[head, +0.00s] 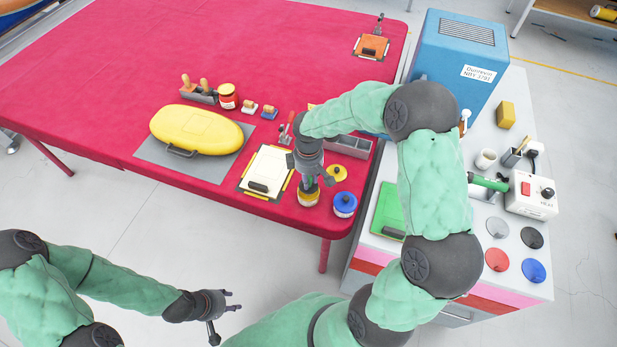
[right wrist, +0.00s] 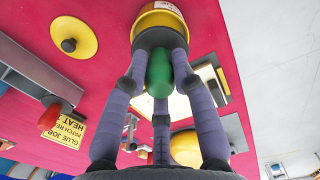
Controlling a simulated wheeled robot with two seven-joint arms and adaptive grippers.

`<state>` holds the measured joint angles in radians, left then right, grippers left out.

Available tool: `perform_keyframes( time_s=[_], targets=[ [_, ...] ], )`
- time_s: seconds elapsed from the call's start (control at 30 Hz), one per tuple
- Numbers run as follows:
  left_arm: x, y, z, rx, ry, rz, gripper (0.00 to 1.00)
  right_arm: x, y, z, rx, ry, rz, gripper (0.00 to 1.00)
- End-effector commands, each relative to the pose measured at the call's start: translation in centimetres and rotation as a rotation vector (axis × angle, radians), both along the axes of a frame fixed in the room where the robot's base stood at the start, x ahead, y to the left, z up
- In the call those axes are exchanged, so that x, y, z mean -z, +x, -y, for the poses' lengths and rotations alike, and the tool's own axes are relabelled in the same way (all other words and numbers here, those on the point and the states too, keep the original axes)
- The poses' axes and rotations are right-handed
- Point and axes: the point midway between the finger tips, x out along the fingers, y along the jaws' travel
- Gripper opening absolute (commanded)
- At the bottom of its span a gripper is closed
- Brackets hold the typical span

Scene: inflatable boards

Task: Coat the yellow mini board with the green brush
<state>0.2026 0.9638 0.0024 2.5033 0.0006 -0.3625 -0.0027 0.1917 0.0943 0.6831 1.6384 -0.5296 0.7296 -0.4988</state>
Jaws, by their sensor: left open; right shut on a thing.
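The yellow board (head: 195,129), a rounded oval with a dark handle at its front, lies on a grey mat (head: 160,155) on the red-covered table. My right gripper (head: 309,180) is shut on the green brush, whose green handle (right wrist: 159,72) shows between the fingers in the right wrist view. The brush points into or just over an open yellow-labelled pot (head: 308,198); its bristles are hidden. The pot also shows in the right wrist view (right wrist: 158,14). My left gripper (head: 226,302) is open and empty, low in front of the table.
A cream panel (head: 270,165) with yellow edges lies left of the pot. A yellow lid (head: 337,173) and a blue-lidded pot (head: 344,204) stand to the right. A red jar (head: 228,97) and a tool holder (head: 199,95) stand behind. The table's left side is clear.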

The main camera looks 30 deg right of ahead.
Motion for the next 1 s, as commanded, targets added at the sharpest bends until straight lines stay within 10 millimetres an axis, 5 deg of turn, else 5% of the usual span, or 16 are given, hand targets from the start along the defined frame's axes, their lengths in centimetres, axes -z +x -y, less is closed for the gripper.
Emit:
perform_keyframes(
  time_s=[1.0],
  targets=[
    [-5.1, 0.0, 0.0, 0.0, 0.0, 0.0, 0.43, -6.9, 0.0, 0.0, 0.0, -0.001, 0.001, 0.01]
  ],
)
